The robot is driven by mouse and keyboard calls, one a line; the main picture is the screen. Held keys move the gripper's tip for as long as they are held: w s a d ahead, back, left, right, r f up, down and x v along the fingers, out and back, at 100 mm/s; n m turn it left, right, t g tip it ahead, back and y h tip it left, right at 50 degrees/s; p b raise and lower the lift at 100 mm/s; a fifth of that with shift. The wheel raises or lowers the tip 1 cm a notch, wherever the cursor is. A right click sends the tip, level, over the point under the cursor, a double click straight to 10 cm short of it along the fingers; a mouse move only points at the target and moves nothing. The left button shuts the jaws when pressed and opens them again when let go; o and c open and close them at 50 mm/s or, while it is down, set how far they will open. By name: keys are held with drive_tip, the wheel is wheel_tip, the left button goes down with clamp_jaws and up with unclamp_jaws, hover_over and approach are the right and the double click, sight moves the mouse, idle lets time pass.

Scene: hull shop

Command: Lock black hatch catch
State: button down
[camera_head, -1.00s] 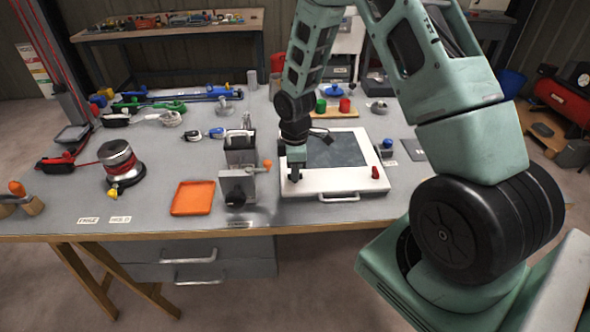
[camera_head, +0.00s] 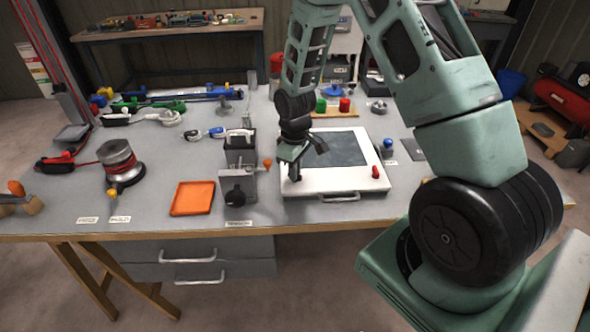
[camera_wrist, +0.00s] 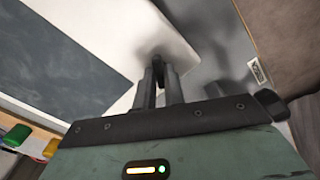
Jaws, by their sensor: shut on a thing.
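The hatch is a white frame (camera_head: 335,187) with a dark grey panel (camera_head: 347,149), lying on the bench right of centre. It also shows in the wrist view as a white border (camera_wrist: 125,25). My gripper (camera_head: 294,172) points down at the hatch's front left corner. In the wrist view my two fingers (camera_wrist: 160,85) are close together on the small black catch (camera_wrist: 158,66). The fingers hide most of the catch, so its exact angle cannot be told. A red catch (camera_head: 376,172) sits at the front right corner, clear of my gripper.
A vise-like grey fixture (camera_head: 238,187) with an orange-tipped lever (camera_head: 267,163) stands just left of the hatch. An orange tray (camera_head: 193,198) lies further left. A handle (camera_head: 340,197) is on the hatch's front edge. Red and green pieces (camera_head: 344,104) stand behind the hatch.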

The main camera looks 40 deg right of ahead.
drive_tip(key=m, duration=0.5)
drive_tip(key=shift+m, duration=0.3)
drive_tip(key=m, duration=0.5)
drive_tip(key=shift+m, duration=0.4)
drive_tip(key=c, duration=1.5)
unclamp_jaws()
drive_tip(key=shift+r, duration=0.1)
wheel_tip(320, 180, up, 17)
drive_tip(key=shift+r+b, duration=0.15)
drive_tip(key=shift+b, duration=0.15)
